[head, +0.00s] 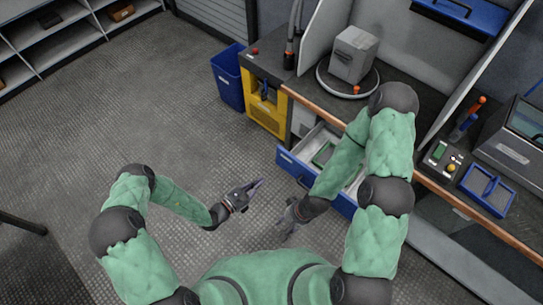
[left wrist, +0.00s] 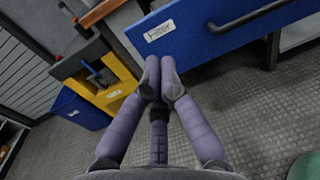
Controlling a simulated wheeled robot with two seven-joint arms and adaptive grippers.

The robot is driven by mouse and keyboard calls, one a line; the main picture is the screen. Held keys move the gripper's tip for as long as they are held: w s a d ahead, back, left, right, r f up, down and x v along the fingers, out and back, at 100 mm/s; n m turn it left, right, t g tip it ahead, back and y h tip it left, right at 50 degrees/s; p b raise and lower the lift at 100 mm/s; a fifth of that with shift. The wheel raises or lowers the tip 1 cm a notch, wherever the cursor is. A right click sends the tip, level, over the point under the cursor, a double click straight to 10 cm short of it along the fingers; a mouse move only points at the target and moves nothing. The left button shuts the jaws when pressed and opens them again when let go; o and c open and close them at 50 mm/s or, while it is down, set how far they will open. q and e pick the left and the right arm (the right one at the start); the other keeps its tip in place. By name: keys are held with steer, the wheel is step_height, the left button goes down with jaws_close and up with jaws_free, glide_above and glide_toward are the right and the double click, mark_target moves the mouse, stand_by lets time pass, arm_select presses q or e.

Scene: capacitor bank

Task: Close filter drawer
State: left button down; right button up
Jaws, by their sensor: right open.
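The blue-fronted drawer (head: 289,167) under the workbench stands pulled out in the head view, with a green item (head: 323,154) inside it. My right forearm hides part of it. Its blue front, with a white label and a dark bar handle, fills the upper right of the left wrist view (left wrist: 200,42). My left gripper (head: 259,184) is shut and empty, out in front of the drawer, with its fingertips together in the left wrist view (left wrist: 160,70). My right gripper (head: 288,222) is open and empty, low in front of the drawer front and apart from the left one.
A yellow cabinet (head: 262,112) and a blue bin (head: 228,78) stand left of the drawer. The bench top holds a grey box on a round plate (head: 353,54), a control box (head: 444,158) and a blue tray (head: 487,190). The floor to the left is clear.

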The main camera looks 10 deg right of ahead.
mark_target(282, 152)
arm_select(q)
steer(key=shift+n+t+y, duration=0.5)
steer(key=shift+n+t, duration=0.1)
steer(key=shift+t, duration=0.2)
steer(key=b+x, duration=0.1)
steer(key=x, duration=0.3)
steer(key=w+a+b+x, duration=0.1)
steer(key=x, duration=0.4)
steer(key=b+x, duration=0.1)
steer(key=x, duration=0.4)
steer(key=shift+w+a+f+b, duration=0.1)
steer(key=shift+w+a+b, duration=0.15)
steer(key=shift+b, duration=0.05)
arm_select(e)
step_height(282, 152, down, 4)
steer(key=shift+a+r, duration=0.1)
steer(key=shift+r, duration=0.1)
